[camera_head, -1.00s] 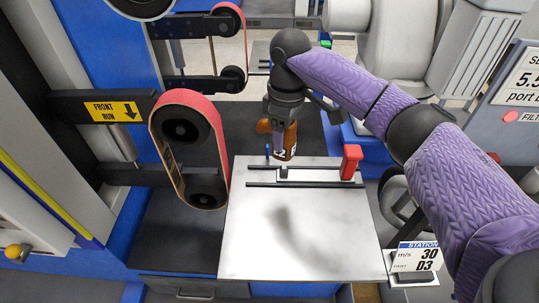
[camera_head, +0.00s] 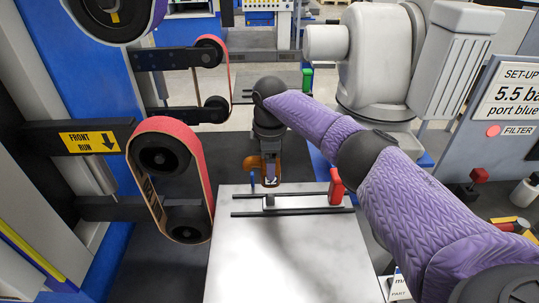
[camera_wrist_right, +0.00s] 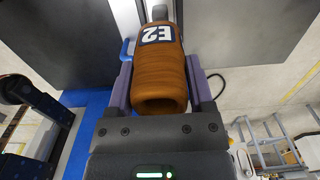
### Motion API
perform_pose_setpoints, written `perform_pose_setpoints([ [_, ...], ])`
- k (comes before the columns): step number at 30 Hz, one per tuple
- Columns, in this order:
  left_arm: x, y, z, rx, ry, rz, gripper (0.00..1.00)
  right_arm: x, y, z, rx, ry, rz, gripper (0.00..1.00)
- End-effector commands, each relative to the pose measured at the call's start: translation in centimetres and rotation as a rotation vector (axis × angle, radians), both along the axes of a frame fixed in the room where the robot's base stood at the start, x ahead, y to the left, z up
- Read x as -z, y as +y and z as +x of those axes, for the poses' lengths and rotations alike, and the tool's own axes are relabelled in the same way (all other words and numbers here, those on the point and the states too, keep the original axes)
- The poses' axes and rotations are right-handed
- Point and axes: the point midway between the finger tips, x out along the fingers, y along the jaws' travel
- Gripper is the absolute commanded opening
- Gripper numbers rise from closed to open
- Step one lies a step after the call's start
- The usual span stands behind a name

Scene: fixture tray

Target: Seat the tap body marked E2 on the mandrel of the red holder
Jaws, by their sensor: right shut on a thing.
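The orange-brown tap body (camera_wrist_right: 160,75) fills the middle of the right wrist view, with a white E2 on a dark label and an open round end towards the camera. My right gripper (camera_head: 268,168) is shut on it, with a purple finger on each side in the wrist view. In the head view the tap body (camera_head: 270,172) hangs just beyond a small grey block between two dark rails. A red upright part (camera_head: 336,187) stands at the right end of these rails. I cannot make out a mandrel clearly. My left gripper is not in view.
The pale tray (camera_head: 290,260) is clear in front of the rails. A red-edged belt unit (camera_head: 160,165) stands close on its left. A blue pin (camera_head: 252,179) stands near the far left edge. A sign board (camera_head: 515,110) is at right.

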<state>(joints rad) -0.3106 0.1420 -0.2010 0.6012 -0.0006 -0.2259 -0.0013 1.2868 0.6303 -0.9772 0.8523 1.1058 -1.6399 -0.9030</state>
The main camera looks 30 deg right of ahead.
Motion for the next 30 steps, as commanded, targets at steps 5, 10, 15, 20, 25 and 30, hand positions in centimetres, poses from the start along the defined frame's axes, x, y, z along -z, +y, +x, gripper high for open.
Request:
perform_pose_setpoints([
  [5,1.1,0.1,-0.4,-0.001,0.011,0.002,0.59,2.3,0.1,0.0,-0.001,0.000,0.001,0.00],
  [10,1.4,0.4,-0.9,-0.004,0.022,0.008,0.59,3.4,0.1,0.0,-0.001,-0.001,0.001,0.00],
  [15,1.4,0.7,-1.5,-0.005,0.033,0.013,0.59,3.6,0.0,0.0,-0.001,-0.002,0.001,0.00],
  [20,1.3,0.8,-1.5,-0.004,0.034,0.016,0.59,3.5,0.0,0.0,-0.001,-0.002,0.001,0.00],
  [25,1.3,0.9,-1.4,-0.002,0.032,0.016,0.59,3.5,0.0,0.0,-0.001,-0.002,0.001,0.00],
  [30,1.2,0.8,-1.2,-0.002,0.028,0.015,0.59,3.4,0.0,0.0,-0.001,-0.002,0.001,0.00],
])
